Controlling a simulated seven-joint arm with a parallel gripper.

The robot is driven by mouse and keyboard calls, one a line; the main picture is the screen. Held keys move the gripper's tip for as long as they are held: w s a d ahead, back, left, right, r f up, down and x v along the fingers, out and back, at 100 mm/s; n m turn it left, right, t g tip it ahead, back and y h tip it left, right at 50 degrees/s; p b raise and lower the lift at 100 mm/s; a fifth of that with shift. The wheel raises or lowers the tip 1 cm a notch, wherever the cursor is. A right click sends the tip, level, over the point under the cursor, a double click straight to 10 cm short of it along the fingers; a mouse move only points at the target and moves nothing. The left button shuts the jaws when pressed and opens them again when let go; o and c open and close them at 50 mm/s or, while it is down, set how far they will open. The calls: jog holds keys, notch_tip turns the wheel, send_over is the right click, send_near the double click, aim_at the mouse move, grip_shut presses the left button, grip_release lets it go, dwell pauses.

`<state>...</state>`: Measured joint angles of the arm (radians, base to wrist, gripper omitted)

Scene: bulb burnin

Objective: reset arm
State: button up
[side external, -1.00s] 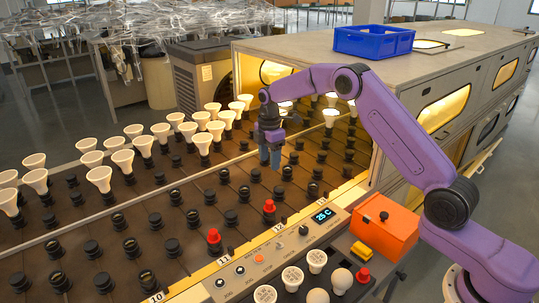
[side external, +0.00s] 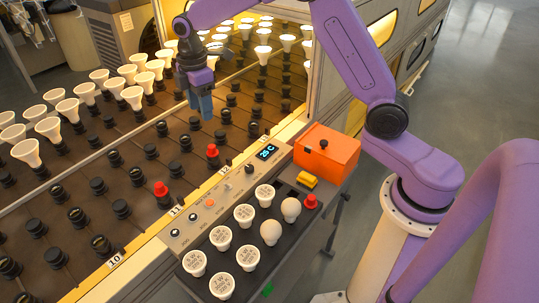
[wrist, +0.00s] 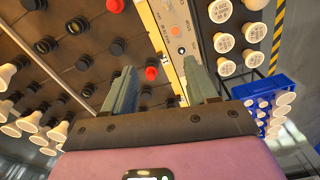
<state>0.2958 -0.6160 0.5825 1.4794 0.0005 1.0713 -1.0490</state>
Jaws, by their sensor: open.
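My gripper (side external: 201,105) hangs over the dark socket board (side external: 130,225), fingers pointing down, near the middle rows. In the wrist view its two fingers (wrist: 158,75) are apart with nothing held between them. Red caps sit on two sockets, one (side external: 161,190) near the panel label 11 and another (side external: 212,151) farther back. My purple arm reaches from its white base at the right, over the board. Exact clearance between fingertips and sockets cannot be told.
White reflector bulbs (side external: 66,108) stand in rows at the back. A black tray (side external: 285,235) with several bulbs, a control panel (side external: 215,200) and an orange box (side external: 326,155) line the front. A blue crate of bulbs (wrist: 258,92) shows in the wrist view. The oven-like housing stands behind.

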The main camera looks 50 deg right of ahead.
jog(key=s+a+r, duration=0.3)
jog(key=s, duration=0.7)
jog(key=s+d+m, duration=0.1)
jog(key=s+d, duration=0.2)
jog(key=s, duration=1)
jog(key=s+d+m, duration=0.2)
jog(key=s+d, duration=0.2)
jog(key=s, duration=1)
jog(key=shift+s+d+f, duration=0.25)
jog(key=shift+s, duration=0.05)
